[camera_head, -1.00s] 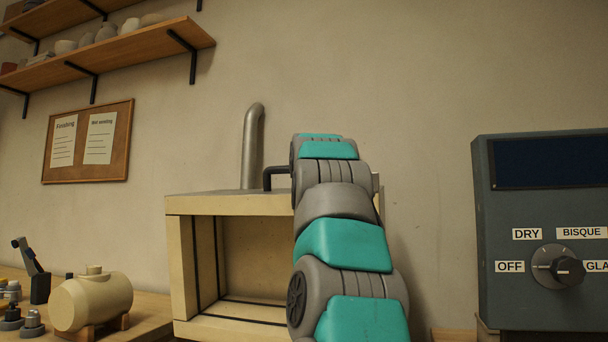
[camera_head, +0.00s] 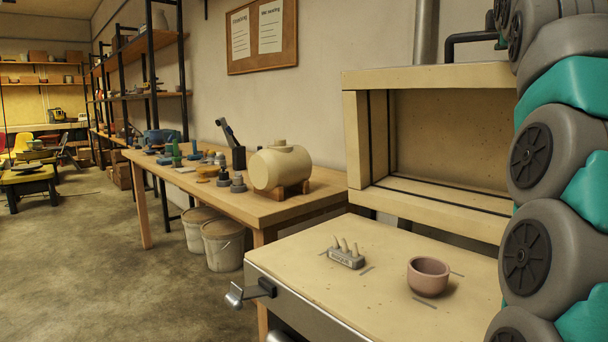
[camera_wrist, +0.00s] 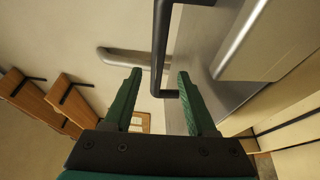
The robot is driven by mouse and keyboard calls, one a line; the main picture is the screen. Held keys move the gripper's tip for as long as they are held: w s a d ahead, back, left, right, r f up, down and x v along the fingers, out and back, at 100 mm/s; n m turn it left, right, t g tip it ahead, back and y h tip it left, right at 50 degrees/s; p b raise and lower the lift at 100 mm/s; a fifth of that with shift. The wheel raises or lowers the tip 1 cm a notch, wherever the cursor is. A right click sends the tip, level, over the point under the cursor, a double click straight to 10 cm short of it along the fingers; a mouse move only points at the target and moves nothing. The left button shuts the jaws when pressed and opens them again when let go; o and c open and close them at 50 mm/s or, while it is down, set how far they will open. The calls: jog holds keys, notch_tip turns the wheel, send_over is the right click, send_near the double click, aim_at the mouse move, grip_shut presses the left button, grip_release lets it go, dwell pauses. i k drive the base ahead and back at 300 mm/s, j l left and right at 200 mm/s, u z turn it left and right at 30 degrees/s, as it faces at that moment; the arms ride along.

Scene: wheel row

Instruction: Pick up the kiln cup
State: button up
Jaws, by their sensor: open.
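The kiln cup (camera_head: 429,277) is a small pinkish-brown bowl. It stands upright on the flat cream slab (camera_head: 300,278) in front of the open kiln (camera_head: 360,140) in the head view. In the wrist view my gripper (camera_wrist: 157,82) is open, with two green fingers apart. A dark bar handle (camera_wrist: 160,45) shows beyond and between the fingertips; I cannot tell whether it touches them. The cup is not in the wrist view. My arm stands at the right of the head view, and my gripper is out of that view.
A small grey block with pale cones (camera_head: 346,256) stands left of the cup. A metal latch (camera_head: 248,293) juts from the slab's front edge. A wooden bench (camera_head: 235,205) with a cream barrel (camera_head: 280,166) and tools is to the left. Open floor (camera_head: 130,270) lies in front of it.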

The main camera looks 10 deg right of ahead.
aim_at(428, 276)
jog(key=k+j, duration=0.8)
